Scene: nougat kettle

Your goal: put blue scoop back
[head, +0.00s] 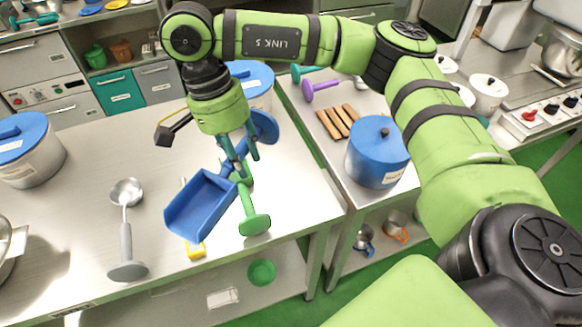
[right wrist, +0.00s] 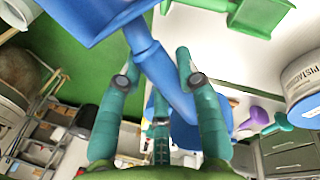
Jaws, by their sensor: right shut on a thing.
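The blue scoop (head: 200,205) has a boxy open pan and a handle with a round end. My right gripper (head: 240,158) is shut on its handle and holds it over the left steel table. The pan points down and left in the head view; I cannot tell how high it is above the tabletop. In the right wrist view the blue handle (right wrist: 165,78) runs between the fingers of my right gripper (right wrist: 157,80). A green scoop (head: 254,224) lies just beside the pan, partly hidden. My left gripper is not in view.
A grey scoop (head: 126,230) lies to the left. A yellow-ended tool (head: 196,250) is mostly hidden under the blue pan. Blue-lidded pots stand at the left (head: 35,165), behind the gripper (head: 255,85) and on the right table (head: 378,165). Wooden slats (head: 337,122) lie there too.

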